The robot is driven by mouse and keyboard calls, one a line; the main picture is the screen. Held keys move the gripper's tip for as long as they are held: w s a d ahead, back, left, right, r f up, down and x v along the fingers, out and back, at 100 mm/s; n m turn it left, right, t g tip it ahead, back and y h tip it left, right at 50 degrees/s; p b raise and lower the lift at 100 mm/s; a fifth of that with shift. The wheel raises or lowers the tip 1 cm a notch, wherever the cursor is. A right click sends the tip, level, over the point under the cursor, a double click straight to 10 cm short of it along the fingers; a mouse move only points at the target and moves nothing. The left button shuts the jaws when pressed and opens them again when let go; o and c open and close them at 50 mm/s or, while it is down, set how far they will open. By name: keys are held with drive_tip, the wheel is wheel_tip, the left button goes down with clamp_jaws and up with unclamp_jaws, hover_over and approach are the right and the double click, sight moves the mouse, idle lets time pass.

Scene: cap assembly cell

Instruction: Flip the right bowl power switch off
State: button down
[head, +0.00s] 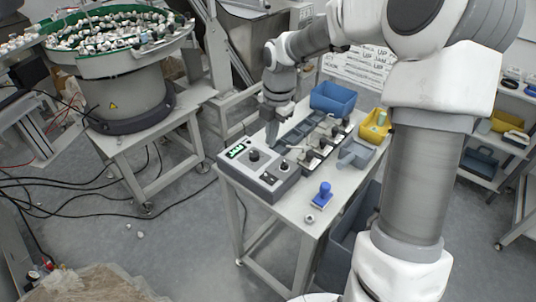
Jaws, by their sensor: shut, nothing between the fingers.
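A grey and white control box (258,172) sits on the near left end of the workbench. It has a lit green display (236,151), a black knob (254,155), another dark knob (284,165) and small controls too tiny to read. I cannot tell which control is the right bowl power switch or how it is set. My gripper (271,142) points down just behind the box, close to its far edge. It is shut and empty. Whether it touches anything is too small to tell. One bowl feeder (125,95), full of small white caps, stands at the left.
Behind the box are dark trays and a row of fixtures (316,140), then a blue bin (333,99). A yellow bin (376,127) and a grey bin (356,154) are at the right. A blue-handled stamp (324,194) stands near the front edge. Cables lie on the floor.

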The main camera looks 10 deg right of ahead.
sight(266, 176)
drive_tip(key=f, duration=0.4)
drive_tip(key=w+f+b, duration=0.1)
drive_tip(key=f, duration=0.3)
drive_tip(key=a+f+b, duration=0.1)
drive_tip(key=f, duration=0.4)
drive_tip(key=shift+w+f, duration=0.1)
drive_tip(key=shift+w, duration=0.05)
drive_tip(key=shift+f, duration=0.2)
drive_tip(key=shift+d, duration=0.1)
drive_tip(key=shift+s+d+r+p, duration=0.15)
drive_tip(key=shift+s+d+p, duration=0.2)
drive_tip(key=shift+s+p, duration=0.25)
drive_tip(key=shift+r, duration=0.15)
